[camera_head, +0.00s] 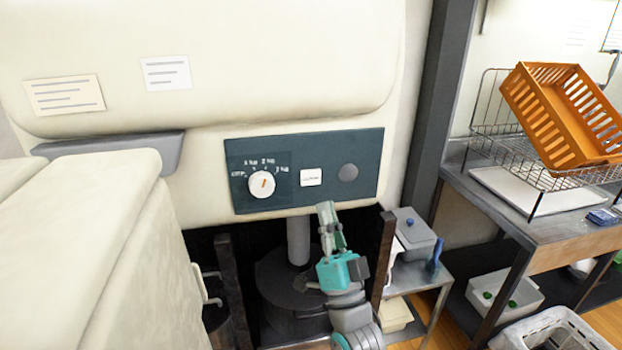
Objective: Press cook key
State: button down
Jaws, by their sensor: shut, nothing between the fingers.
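A dark teal control panel (330,150) is set in the front of a large cream-coloured machine. It carries a white dial (262,184) with a small orange mark, a white square key (311,177) with tiny unreadable lettering, and a round grey spot (348,172) to the right. The white square key looks like the cook key. My gripper (327,208) is shut and empty, pointing up just below the panel's lower edge, below and slightly right of the white key. It appears apart from the key; its exact distance from the panel is hard to tell.
A cream block (85,240) stands close at the left. Dark posts (383,255) flank the space under the machine. At the right, a metal table (560,232) holds a wire rack with an orange basket (565,115). A grey lidded box (412,233) sits on a low shelf.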

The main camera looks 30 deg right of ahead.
jog(key=shift+w, duration=0.1)
send_near(311, 171)
jog(key=shift+s+a+r+x, duration=0.1)
jog(key=shift+s+r+x, duration=0.05)
jog(key=shift+x, duration=0.75)
jog(key=shift+s+a+r+x, duration=0.1)
jog(key=shift+x, duration=0.85)
jog(key=shift+s+r+x, duration=0.15)
jog(key=shift+x, duration=0.75)
jog(key=shift+w+d, duration=0.1)
jog(key=shift+w, duration=0.3)
jog(key=shift+w+d, duration=0.15)
jog(key=shift+w, duration=0.25)
jog(key=shift+s, duration=0.15)
dwell(0.4)
jog(key=shift+s+a, duration=0.25)
jog(key=shift+s, duration=0.45)
